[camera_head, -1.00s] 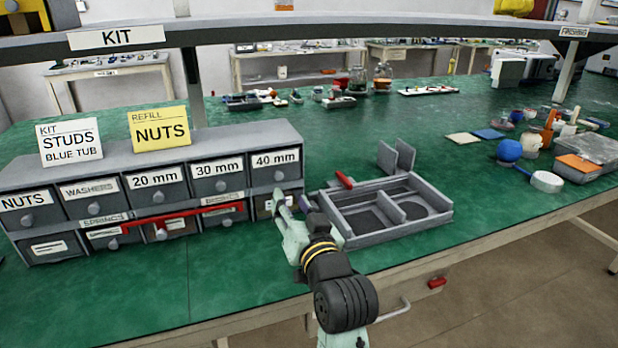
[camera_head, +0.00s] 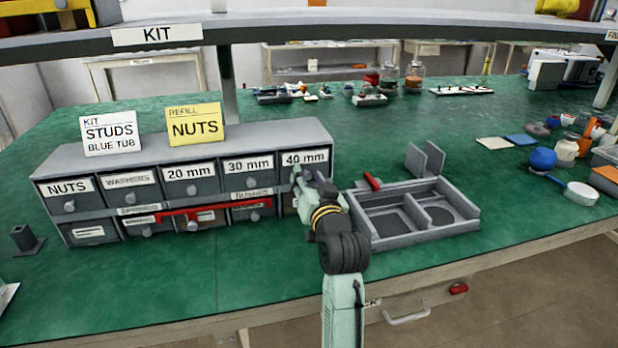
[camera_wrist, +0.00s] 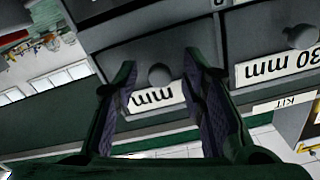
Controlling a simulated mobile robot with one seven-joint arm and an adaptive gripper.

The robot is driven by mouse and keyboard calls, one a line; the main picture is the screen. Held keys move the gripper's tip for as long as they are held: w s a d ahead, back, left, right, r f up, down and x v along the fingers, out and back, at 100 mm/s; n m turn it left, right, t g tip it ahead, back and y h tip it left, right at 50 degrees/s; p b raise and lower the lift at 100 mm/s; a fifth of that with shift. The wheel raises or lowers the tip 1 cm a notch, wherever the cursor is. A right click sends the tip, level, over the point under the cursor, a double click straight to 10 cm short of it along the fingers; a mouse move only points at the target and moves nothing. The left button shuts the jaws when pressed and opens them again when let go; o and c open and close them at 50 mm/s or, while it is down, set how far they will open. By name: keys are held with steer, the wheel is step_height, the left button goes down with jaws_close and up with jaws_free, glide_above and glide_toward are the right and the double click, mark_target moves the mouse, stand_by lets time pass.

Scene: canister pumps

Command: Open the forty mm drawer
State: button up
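The 40 mm drawer (camera_head: 304,158) is the rightmost in the top row of the grey drawer unit (camera_head: 240,138). It looks shut, and its lower part is hidden behind my gripper (camera_head: 312,178) in the head view. In the wrist view the picture is upside down: the drawer's round grey knob (camera_wrist: 160,75) and part of its label (camera_wrist: 155,97) show between the fingers. My gripper (camera_wrist: 158,95) is open, one finger on each side of the knob. No contact with the knob can be seen.
A red bar (camera_head: 205,208) runs across the front of the bottom drawers. A grey divided tray (camera_head: 425,225) stands close to the right of the unit. Signs (camera_head: 195,124) stand on top of the unit. The green bench (camera_head: 180,285) is clear in front.

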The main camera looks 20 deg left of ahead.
steer(key=shift+c, duration=0.2)
jaws_close()
stand_by(0.6)
